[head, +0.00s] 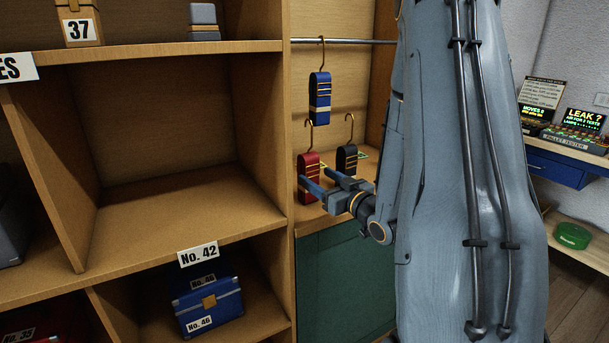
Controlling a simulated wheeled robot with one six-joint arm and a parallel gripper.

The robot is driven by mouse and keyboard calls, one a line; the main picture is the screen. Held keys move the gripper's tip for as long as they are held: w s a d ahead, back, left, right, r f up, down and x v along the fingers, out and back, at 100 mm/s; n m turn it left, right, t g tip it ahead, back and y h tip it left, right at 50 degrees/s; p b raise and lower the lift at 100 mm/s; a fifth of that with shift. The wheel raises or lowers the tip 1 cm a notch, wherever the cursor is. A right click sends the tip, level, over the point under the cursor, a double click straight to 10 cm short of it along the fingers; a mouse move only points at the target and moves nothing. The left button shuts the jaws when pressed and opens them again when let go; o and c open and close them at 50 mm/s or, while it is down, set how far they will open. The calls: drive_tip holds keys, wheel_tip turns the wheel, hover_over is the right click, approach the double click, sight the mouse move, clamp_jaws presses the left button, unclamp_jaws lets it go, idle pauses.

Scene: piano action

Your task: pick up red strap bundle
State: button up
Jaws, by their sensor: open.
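A blue bundle (319,98) hangs above from a metal rail (350,41). A wooden shelf divider (262,130) stands to the left. A green panel (345,280) is below.

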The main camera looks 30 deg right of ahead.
sight(313, 172)
drive_tip(key=shift+w+d+f+p, duration=0.15)
drive_tip(key=shift+w+p, duration=0.4)
drive_tip(key=shift+w, duration=1.15)
drive_tip(key=shift+w+a+f+p, duration=0.1)
drive_tip(key=shift+w+p, duration=0.4)
drive_tip(key=shift+w, duration=1.15)
drive_tip(key=c, duration=1.3)
drive_tip(key=shift+r, duration=0.1)
